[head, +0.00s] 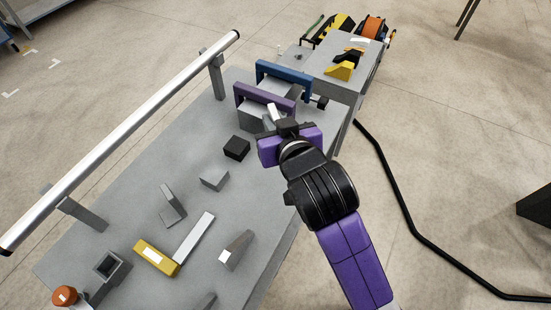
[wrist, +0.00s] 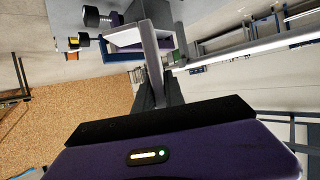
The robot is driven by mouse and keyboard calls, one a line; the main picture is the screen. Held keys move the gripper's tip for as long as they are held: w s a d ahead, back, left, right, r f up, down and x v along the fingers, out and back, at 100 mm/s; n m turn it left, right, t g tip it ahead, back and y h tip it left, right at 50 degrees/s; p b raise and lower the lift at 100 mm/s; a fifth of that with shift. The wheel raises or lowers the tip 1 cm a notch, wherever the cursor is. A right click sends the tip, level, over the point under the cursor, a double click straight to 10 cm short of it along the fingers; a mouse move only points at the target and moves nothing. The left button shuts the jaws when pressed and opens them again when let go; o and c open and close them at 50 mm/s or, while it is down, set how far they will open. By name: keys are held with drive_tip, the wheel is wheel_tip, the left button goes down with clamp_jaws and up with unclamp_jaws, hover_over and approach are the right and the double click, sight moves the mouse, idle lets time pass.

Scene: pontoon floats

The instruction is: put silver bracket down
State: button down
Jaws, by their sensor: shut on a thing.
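My gripper (wrist: 160,88) is shut on the silver bracket (wrist: 151,50), a narrow grey piece sticking out beyond the fingers in the wrist view. In the head view my gripper (head: 286,122) is over the far part of the grey table (head: 130,190), beside the purple clamp (head: 264,98). A pale end of the bracket (head: 273,112) shows there past the fingers. The rest of it is hidden by my wrist. I cannot tell whether the bracket touches the block at the clamps.
A blue clamp (head: 285,75) stands behind the purple one. A black cube (head: 236,148), a grey block (head: 214,180), an angled grey piece (head: 171,207) and a yellow-handled square (head: 156,258) lie on the table. A long silver tube (head: 125,137) runs along the left edge.

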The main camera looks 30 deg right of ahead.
wheel_tip(320, 180, down, 14)
drive_tip(key=shift+r, duration=0.1)
idle(0.4)
drive_tip(key=c, duration=1.4)
unclamp_jaws()
drive_tip(key=shift+f, duration=0.2)
drive_tip(key=shift+r, duration=0.1)
drive_tip(key=shift+r, duration=0.2)
drive_tip(key=b+v, duration=0.1)
drive_tip(key=v, duration=1.1)
drive_tip(key=shift+f, duration=0.15)
drive_tip(key=shift+s+f, duration=0.1)
drive_tip(key=shift+s, duration=0.05)
